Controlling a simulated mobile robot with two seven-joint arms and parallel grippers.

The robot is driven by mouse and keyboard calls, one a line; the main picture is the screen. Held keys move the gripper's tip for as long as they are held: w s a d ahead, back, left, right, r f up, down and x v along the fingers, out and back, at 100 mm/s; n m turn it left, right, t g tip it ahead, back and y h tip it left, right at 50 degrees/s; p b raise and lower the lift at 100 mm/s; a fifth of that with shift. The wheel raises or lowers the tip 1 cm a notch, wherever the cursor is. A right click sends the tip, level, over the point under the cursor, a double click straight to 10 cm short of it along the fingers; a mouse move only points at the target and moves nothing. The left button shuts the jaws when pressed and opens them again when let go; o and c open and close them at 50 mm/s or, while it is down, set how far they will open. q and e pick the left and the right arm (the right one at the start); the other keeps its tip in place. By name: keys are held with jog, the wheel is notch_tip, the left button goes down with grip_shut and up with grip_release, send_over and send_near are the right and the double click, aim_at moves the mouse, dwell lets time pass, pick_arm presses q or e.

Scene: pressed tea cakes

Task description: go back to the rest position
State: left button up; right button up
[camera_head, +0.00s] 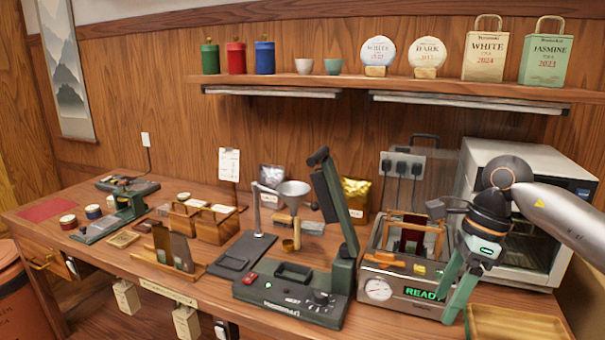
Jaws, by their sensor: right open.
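My right gripper (455,292) hangs at the right of the table, its two green fingers pointing down and spread apart, with nothing seen between them. In the picture it overlaps the right side of the steamer-like machine (398,287), whose green display reads READY. I cannot tell whether the fingers touch the machine. My right arm reaches in from the right edge, in front of the steel oven. My left gripper is not in view.
The wooden table (215,283) holds a dark press with a raised lever (338,200), a funnel stand (293,195) and wooden racks. A steel oven (500,165) stands behind my right gripper. A wooden tray (515,325) lies at the front right. A shelf (350,86) runs above.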

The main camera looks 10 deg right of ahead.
jog(key=s+a+f+m+t+y+p, duration=0.1)
jog(key=a+m+t+y, duration=0.2)
jog(key=a+m+y, duration=0.8)
jog(key=s+a+f+m+t+y+p, duration=0.1)
jog(key=s+a+m+t+y, duration=0.35)
jog(key=a, duration=1.25)
jog(key=w+d+f+m+t+h+p, duration=0.1)
jog(key=w+d+f+m+t+h, duration=0.1)
jog(key=d+f+m+t+h, duration=0.65)
jog(key=w+f+m+h+p, duration=0.15)
jog(key=f+m, duration=0.45)
jog(key=m, duration=0.8)
jog(key=s+d+f+m+g+h, duration=0.3)
jog(key=s+f+m, duration=0.1)
jog(key=s+f, duration=0.4)
jog(key=s+d+f+m+g+h, duration=0.3)
jog(key=s+f+m, duration=0.2)
jog(key=s+f, duration=0.3)
jog(key=shift+d+f+g, duration=0.3)
jog(key=shift+f, duration=0.1)
